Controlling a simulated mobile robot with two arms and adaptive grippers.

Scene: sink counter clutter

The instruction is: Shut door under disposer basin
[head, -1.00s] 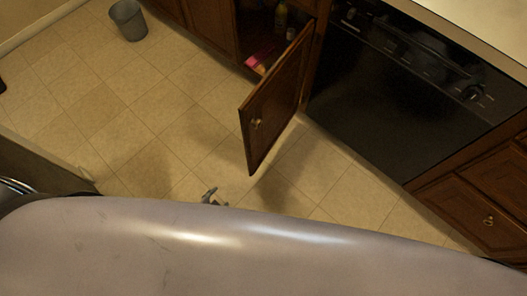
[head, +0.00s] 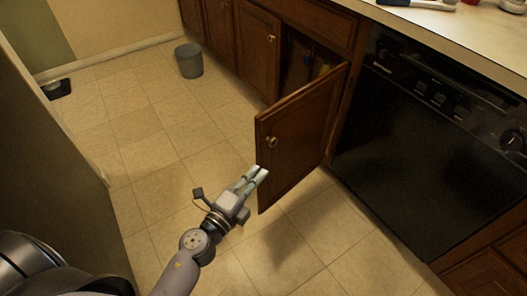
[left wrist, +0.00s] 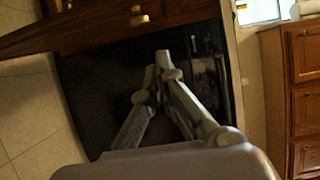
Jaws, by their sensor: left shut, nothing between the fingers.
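The brown wooden cabinet door (head: 295,140) stands open in the head view, swung out from the cabinet beside the black dishwasher. Its round brass knob (head: 271,142) is on the face towards the left. My left gripper (head: 258,176) is shut and empty, close to the door's lower free edge; I cannot tell whether they touch. In the left wrist view the shut fingers (left wrist: 160,62) show in front of the dark dishwasher front, with the door (left wrist: 110,28) across the top left. My right gripper is not in view. The basin is not in view.
The black dishwasher (head: 420,135) is right of the open door. A grey bin (head: 188,61) stands on the floor at the back. Closed cabinet doors (head: 258,48) line the left of the opening. Items lie on the counter (head: 430,22).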

